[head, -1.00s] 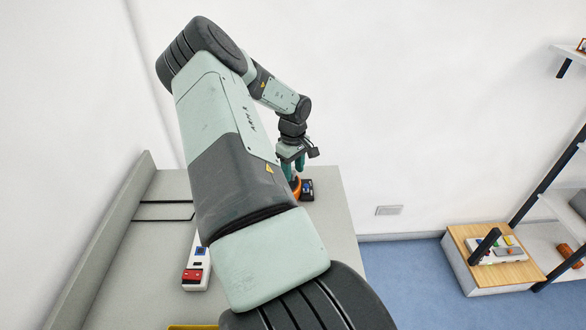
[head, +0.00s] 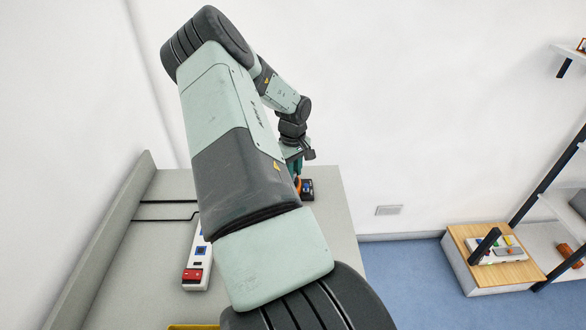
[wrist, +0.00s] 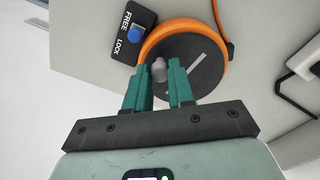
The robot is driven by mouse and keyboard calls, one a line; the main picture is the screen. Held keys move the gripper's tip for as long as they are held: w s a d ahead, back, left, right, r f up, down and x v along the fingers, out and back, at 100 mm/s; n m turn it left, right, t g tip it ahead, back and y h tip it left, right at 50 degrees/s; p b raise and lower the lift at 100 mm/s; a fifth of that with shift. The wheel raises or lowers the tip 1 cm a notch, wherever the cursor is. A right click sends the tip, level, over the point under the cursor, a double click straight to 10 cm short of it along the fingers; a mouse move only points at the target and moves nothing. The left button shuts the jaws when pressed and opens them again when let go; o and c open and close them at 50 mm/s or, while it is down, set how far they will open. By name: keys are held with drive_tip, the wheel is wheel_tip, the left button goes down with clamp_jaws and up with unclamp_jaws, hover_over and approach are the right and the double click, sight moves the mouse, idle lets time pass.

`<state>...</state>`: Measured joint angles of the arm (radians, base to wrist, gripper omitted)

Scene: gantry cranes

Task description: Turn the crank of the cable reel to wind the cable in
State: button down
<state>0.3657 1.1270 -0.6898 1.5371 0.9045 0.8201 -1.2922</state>
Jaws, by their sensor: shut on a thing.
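The cable reel (wrist: 190,52) shows in the wrist view as a dark disc with an orange rim and a light bar across its face. A grey crank knob (wrist: 158,70) stands out from the disc. My gripper (wrist: 160,74) has its teal fingers on either side of this knob and is shut on it. An orange cable (wrist: 217,18) leaves the reel's rim. A black block (wrist: 117,25) marked FREE and LOCK, with a blue button (wrist: 135,33), sits beside the reel. In the head view, the reel (head: 299,185) is mostly hidden behind my gripper (head: 294,170).
The grey table (head: 335,225) has a raised edge on its left. A white strip (head: 203,245) with a red switch (head: 192,275) lies on it, partly hidden by my arm. A black bar (head: 165,202) lies at the back left. A shelf rack (head: 550,185) stands at right.

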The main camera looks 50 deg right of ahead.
drive_tip(key=m, duration=0.2)
drive_tip(key=a+m, duration=0.1)
drive_tip(key=m, duration=0.1)
drive_tip(key=s+a+m, duration=0.1)
drive_tip(key=m, duration=0.2)
drive_tip(key=a+m, duration=0.1)
drive_tip(key=m, duration=0.2)
drive_tip(key=shift+w+a+m, duration=0.15)
drive_tip(key=shift+a+m, duration=0.15)
drive_tip(key=shift+m, duration=0.1)
drive_tip(key=m, duration=0.1)
drive_tip(key=a+m, duration=0.1)
drive_tip(key=m, duration=0.1)
drive_tip(key=w+m, duration=0.1)
drive_tip(key=m, duration=0.1)
drive_tip(key=shift+a, duration=0.3)
drive_tip(key=shift+w+a+m, duration=0.15)
drive_tip(key=shift+w+m, duration=0.1)
drive_tip(key=shift+m, duration=0.7)
drive_tip(key=shift+w+a+m, duration=0.2)
drive_tip(key=shift+m, duration=0.7)
drive_tip(key=shift+w+a+m, duration=0.15)
drive_tip(key=shift+w+m, duration=0.1)
drive_tip(key=shift+m, duration=0.7)
drive_tip(key=c, duration=1)
unclamp_jaws()
drive_tip(key=shift+o, duration=0.2)
